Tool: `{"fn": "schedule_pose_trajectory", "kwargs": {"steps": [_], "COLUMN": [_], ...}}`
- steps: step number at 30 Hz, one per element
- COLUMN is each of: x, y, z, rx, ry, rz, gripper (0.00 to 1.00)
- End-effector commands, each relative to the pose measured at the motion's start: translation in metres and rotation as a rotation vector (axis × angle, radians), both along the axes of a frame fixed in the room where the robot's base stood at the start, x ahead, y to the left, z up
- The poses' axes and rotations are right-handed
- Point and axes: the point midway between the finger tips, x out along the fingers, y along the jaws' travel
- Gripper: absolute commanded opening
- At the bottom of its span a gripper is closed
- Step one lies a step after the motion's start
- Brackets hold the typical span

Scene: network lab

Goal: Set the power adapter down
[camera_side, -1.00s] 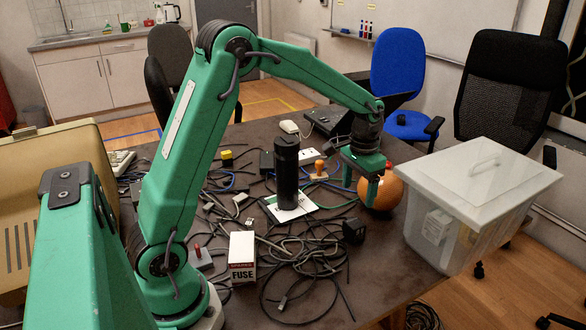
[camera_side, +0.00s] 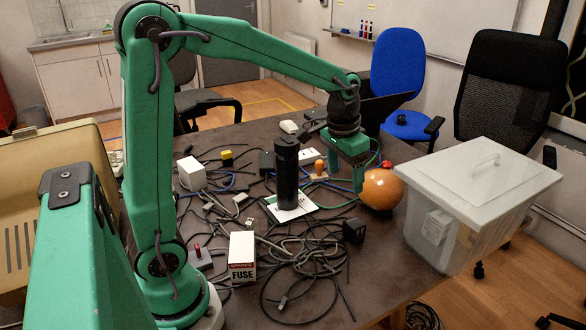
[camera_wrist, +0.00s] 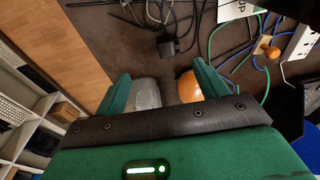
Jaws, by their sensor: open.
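The power adapter (camera_side: 354,231), a small black block, lies on the table among dark cables, just left of the clear box. It also shows in the wrist view (camera_wrist: 168,46), beyond my fingertips and apart from them. My gripper (camera_side: 358,185) is above the table, behind the adapter and beside the orange ball (camera_side: 381,189). In the wrist view, my gripper (camera_wrist: 162,78) has its green fingers spread, with no adapter held. Part of the orange ball and a pale grey shape show between the fingers there. In the side view one finger largely hides the other.
A clear lidded box (camera_side: 480,195) stands at the right table edge. A black cylinder (camera_side: 286,172) stands upright mid-table. A white fuse box (camera_side: 242,258) is at the front, and a stamp (camera_side: 319,167) is near my gripper. Tangled cables (camera_side: 305,255) cover much of the front.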

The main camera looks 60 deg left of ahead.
Motion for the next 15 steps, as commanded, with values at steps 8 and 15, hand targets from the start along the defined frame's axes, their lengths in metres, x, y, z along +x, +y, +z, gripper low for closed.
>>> {"fn": "schedule_pose_trajectory", "kwargs": {"steps": [8,15], "x": [-0.052,-0.097], "y": [-0.012,-0.019], "z": [0.034,0.049], "rx": [0.002,0.001], "ry": [-0.103,-0.189], "rz": [-0.001,-0.002], "gripper": [0.72,0.72]}}
